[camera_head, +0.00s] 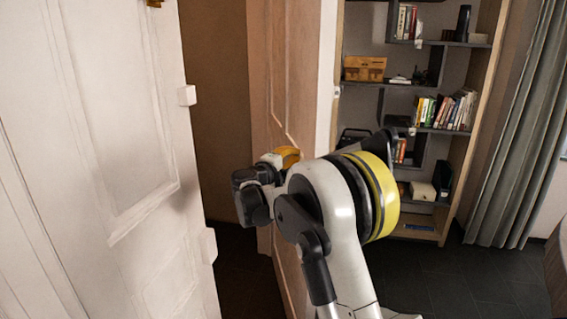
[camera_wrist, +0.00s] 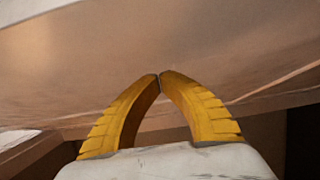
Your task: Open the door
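A white panelled door leaf (camera_head: 115,110) fills the left of the head view, with small white blocks on its edge. A second panelled leaf (camera_head: 290,60), brownish in shade with a pale edge, stands right of it across a dark gap. My gripper (camera_head: 287,155) is at the shaded face of this second leaf; my arm hides part of it. In the wrist view the yellow fingers (camera_wrist: 160,75) meet at their tips with nothing visible between them. A broad brownish panelled surface (camera_wrist: 150,50) lies close in front of them; I cannot tell whether they touch it.
A shelf unit (camera_head: 445,140) with books and boxes stands behind at the right. A grey curtain (camera_head: 520,130) hangs beside it. Dark tiled floor (camera_head: 470,275) is open at the lower right. A brass-coloured piece (camera_head: 155,3) shows at the top of the left leaf.

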